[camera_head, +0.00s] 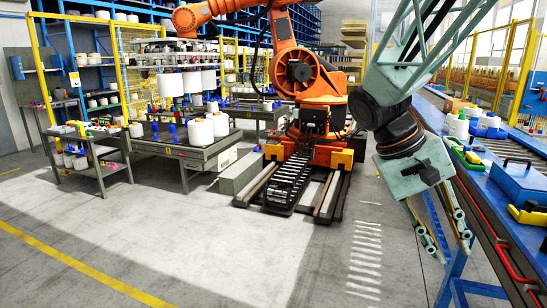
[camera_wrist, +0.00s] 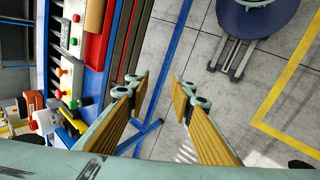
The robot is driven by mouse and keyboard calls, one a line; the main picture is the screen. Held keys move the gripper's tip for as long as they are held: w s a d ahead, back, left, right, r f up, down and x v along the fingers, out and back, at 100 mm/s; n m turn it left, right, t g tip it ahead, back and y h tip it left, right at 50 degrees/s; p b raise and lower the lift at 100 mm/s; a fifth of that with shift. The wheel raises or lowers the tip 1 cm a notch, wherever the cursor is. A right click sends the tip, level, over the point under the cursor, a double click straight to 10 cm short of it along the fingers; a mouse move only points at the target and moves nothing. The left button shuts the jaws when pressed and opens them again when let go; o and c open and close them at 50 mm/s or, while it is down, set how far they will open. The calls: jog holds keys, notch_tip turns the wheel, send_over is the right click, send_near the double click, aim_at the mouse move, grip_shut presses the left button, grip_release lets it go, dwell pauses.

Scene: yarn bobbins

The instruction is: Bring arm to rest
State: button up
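My gripper (camera_head: 452,248) hangs below my pale green arm at the right of the head view, pointing down. Its two fingers are spread apart with nothing between them. In the wrist view the gripper (camera_wrist: 161,88) also shows an empty gap between tan-padded fingers, with grey floor and a blue strut behind. The gripper is beside the long blue bench (camera_head: 488,188), on its left side in the head view, apart from the items on it.
The bench carries a blue toolbox (camera_head: 520,184), white bobbins (camera_head: 460,127) and coloured parts. An orange robot arm (camera_head: 300,75) stands on floor rails at centre. A grey table (camera_head: 190,150) with white bobbins stands left. The floor (camera_head: 210,250) in front is clear.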

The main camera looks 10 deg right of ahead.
jog(key=s+a+r+n+t+y, duration=0.2)
jog(key=s+a, duration=0.5)
jog(key=a, duration=0.4)
jog(key=s+a+r+n+t+y, duration=0.2)
jog(key=s+a+t, duration=0.3)
jog(key=a, duration=0.7)
jog(key=shift+s+r+y, duration=0.2)
jog(key=shift+s+y, duration=0.7)
jog(key=shift+s, duration=0.25)
jog(key=shift+s, duration=0.1)
